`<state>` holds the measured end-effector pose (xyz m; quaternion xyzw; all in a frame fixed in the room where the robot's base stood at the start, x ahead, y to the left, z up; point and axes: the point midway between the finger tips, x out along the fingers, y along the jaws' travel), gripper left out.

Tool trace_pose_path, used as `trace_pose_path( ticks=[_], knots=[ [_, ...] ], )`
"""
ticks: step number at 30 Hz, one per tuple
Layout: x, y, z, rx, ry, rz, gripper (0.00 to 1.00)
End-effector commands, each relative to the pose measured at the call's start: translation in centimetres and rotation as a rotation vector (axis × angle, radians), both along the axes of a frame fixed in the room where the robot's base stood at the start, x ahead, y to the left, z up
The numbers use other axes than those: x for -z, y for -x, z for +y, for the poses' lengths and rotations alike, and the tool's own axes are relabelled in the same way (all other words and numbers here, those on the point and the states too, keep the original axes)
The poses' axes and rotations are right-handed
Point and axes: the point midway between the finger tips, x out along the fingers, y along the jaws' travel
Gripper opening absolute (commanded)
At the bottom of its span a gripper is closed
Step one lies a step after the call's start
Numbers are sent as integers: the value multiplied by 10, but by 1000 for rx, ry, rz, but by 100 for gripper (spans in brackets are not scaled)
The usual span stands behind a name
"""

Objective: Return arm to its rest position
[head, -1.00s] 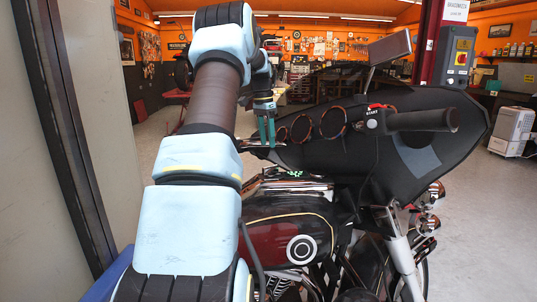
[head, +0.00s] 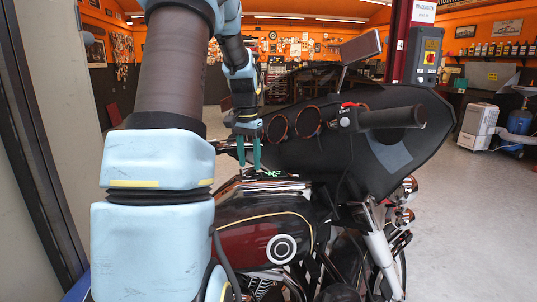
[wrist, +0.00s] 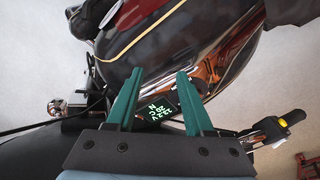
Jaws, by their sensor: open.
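My arm rises at the left of the head view and bends over the motorcycle (head: 255,240). My gripper (head: 250,168) has green fingers pointing down, above the tank area behind the handlebar fairing (head: 390,125). In the wrist view my gripper (wrist: 160,75) is open, with its two fingers apart and nothing held between them. A small lit display (wrist: 160,107) with green characters shows between and beyond the fingers. The dark red tank with a cream stripe shows at the top of the wrist view.
A handlebar grip (head: 392,116) and a mirror (head: 361,47) stand right of my gripper. A red post with a switch box (head: 426,55) stands behind. A pale wall (head: 60,90) is close on the left. Open floor (head: 450,210) lies to the right.

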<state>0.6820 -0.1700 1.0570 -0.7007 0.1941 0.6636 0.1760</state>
Motion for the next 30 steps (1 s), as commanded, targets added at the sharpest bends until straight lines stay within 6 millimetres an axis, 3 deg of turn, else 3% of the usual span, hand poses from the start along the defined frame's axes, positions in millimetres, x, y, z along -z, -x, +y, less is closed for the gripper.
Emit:
trace_pose_path(
  ticks=[1, 9, 15, 21, 30],
  knots=[
    [4, 24, -2, -38, -4, -5, 52],
    [35, 139, 1, -273, -1, -53, 52],
    [54, 202, 5, -392, 13, -75, 52],
    [60, 223, 7, -433, 19, -82, 52],
    [60, 223, 7, -432, 18, -81, 52]
  ],
)
